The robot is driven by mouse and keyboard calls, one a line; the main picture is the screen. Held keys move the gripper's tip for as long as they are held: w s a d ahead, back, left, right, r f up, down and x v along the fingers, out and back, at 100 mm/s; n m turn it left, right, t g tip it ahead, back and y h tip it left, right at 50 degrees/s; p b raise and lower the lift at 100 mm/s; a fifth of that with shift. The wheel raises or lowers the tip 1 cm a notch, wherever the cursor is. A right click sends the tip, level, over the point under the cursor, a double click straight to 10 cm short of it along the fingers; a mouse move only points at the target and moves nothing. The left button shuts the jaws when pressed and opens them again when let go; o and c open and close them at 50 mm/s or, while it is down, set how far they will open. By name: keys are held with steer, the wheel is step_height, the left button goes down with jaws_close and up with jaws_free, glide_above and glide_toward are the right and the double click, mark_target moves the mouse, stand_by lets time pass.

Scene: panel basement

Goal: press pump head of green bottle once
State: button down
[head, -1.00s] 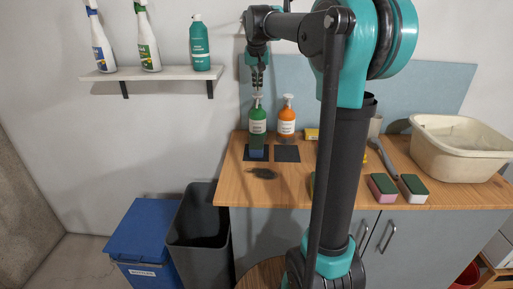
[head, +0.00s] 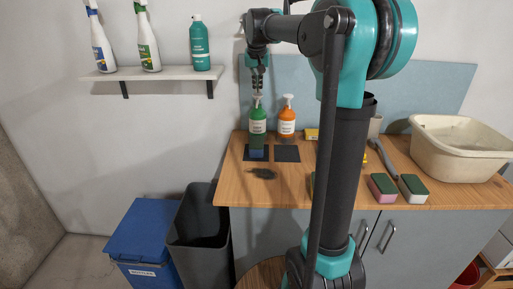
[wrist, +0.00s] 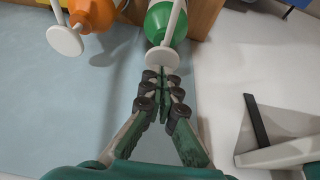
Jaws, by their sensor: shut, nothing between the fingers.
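The green bottle (head: 258,125) stands upright on the wooden counter, with a white label and a white pump head. In the wrist view the bottle (wrist: 160,17) shows its white, round-ended pump head (wrist: 163,57). My gripper (head: 258,90) is shut and empty, pointing down just above the pump head in the head view. In the wrist view my gripper's fingertips (wrist: 161,72) lie close to the pump head's round end; I cannot tell whether they touch it.
An orange pump bottle (head: 287,120) stands close on the right. Two sponges (head: 412,188) and a beige basin (head: 455,150) are further right. A wall shelf (head: 150,74) with several bottles is at left.

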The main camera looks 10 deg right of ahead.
steer(key=shift+f, duration=1.05)
steer(key=shift+r, duration=1.45)
step_height(320, 180, up, 6)
steer(key=shift+s, duration=0.1)
stand_by(0.4)
